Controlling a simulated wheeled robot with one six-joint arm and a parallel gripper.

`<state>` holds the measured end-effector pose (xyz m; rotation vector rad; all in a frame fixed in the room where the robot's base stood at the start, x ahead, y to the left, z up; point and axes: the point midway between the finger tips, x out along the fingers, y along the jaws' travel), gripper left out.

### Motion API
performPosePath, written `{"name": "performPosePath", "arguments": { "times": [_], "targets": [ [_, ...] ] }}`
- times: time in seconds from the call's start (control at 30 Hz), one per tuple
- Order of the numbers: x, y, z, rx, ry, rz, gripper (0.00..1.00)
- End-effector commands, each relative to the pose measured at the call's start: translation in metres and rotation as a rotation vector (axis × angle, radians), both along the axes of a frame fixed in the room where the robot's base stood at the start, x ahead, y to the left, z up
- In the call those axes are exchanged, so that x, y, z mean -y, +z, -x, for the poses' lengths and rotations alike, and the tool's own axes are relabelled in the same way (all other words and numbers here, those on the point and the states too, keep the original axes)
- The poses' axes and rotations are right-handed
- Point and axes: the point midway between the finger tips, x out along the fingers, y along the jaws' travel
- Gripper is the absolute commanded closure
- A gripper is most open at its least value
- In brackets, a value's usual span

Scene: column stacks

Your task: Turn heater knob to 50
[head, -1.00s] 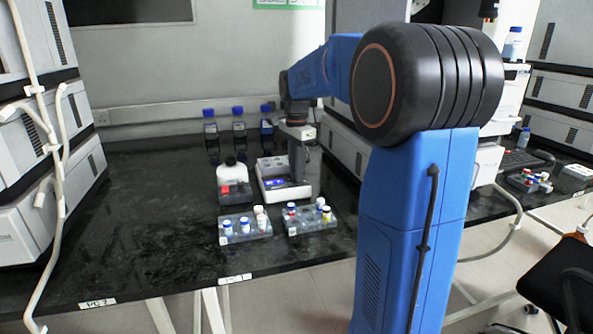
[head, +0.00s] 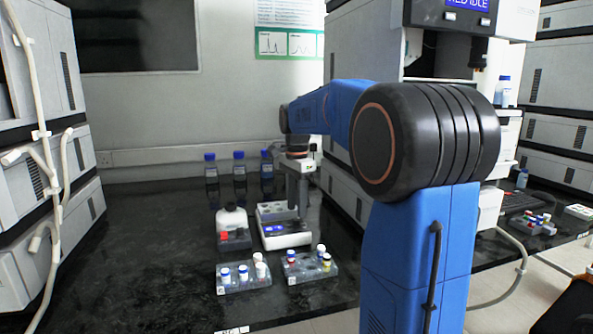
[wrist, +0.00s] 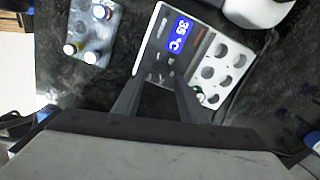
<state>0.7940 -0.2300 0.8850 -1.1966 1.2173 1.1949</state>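The heater (head: 287,241) is a white block with a blue display and a top with several round holes. It stands on the black bench in the head view. In the wrist view the heater (wrist: 222,72) is turned sideways, and its display (wrist: 177,34) reads 35 °C. The knob seems to be the dark round shape (wrist: 158,72) below the display; its setting is too small to read. My gripper (wrist: 160,78) points down over the heater, its two dark fingers apart on either side of this shape. I cannot tell whether they touch it.
Two clear racks with capped vials (head: 243,276) (head: 311,269) stand in front. Blue-capped bottles (head: 239,168) stand behind. The bench at left is clear.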

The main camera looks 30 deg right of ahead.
Motion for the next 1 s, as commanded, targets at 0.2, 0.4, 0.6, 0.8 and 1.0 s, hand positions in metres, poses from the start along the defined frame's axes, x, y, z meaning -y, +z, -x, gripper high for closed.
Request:
{"name": "performPosePath", "arguments": {
  "times": [0.2, 0.4, 0.6, 0.8, 1.0],
  "targets": [
    [0.000, 0.045, -0.001, 0.003, 0.000, 0.001, 0.62],
    [0.000, 0.085, -0.001, 0.003, 0.000, 0.001, 0.62],
    [0.000, 0.116, -0.001, 0.002, 0.000, 0.001, 0.62],
    [0.000, 0.132, 0.000, 0.001, 0.000, 0.000, 0.62],
    [0.000, 0.134, 0.000, 0.001, 0.000, 0.000, 0.62]
  ]
}}
